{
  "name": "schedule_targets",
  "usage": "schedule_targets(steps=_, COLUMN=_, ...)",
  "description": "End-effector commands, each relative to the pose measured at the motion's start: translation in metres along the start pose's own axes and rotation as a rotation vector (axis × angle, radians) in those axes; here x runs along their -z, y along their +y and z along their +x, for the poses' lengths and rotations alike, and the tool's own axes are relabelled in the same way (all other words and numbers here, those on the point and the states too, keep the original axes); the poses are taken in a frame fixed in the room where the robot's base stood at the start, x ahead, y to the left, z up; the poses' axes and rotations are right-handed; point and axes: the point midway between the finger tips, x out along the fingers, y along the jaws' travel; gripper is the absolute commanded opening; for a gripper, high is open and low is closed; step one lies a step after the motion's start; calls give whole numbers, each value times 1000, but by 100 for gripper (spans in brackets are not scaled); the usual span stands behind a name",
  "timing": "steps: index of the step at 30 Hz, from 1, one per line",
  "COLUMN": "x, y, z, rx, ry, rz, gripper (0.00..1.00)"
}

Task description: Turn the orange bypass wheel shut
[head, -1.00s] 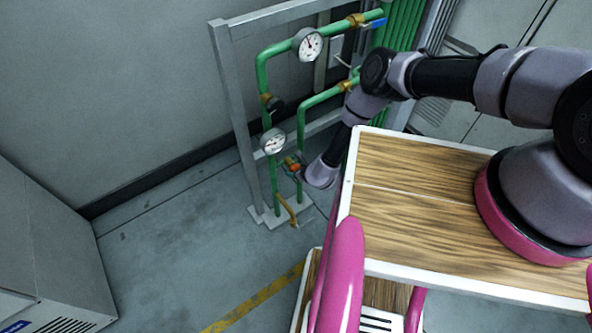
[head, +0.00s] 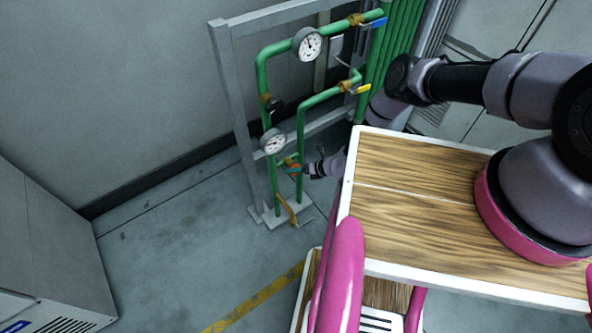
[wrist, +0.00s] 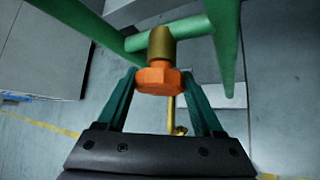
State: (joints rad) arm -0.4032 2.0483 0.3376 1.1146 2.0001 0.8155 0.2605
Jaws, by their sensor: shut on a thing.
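The orange bypass wheel (wrist: 160,79) sits on a brass stem (wrist: 161,45) below a green cross pipe in the wrist view. My gripper (wrist: 160,84) has one teal finger on each side of the wheel and is shut on it. In the head view the wheel (head: 294,169) is a small orange spot low between two green pipes, with my gripper (head: 305,170) reaching it from the right. The wheel's turn angle cannot be read.
Green pipes (head: 301,130) with two gauges (head: 307,43) (head: 273,141) stand in a grey frame (head: 233,100). A blue lever (head: 379,22) and a yellow lever (head: 362,89) are higher up. A brass handle (wrist: 180,130) lies below the wheel.

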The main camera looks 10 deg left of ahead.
Motion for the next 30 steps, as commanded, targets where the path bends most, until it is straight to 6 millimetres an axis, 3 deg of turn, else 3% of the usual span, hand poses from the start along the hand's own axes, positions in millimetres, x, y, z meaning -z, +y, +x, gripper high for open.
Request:
schedule_targets(steps=10, x=0, y=0, z=0, rx=-100, ry=2, rz=95, gripper=13)
schedule_targets(steps=26, x=-1, y=-1, z=0, rx=-118, ry=-2, rz=121, gripper=13)
schedule_targets(steps=27, x=-1, y=-1, z=0, rx=-118, ry=-2, rz=121, gripper=72)
schedule_targets(steps=29, x=-1, y=-1, z=0, rx=-118, ry=-2, rz=121, gripper=95)
schedule_targets(steps=30, x=-1, y=-1, z=0, rx=-118, ry=-2, rz=121, gripper=98)
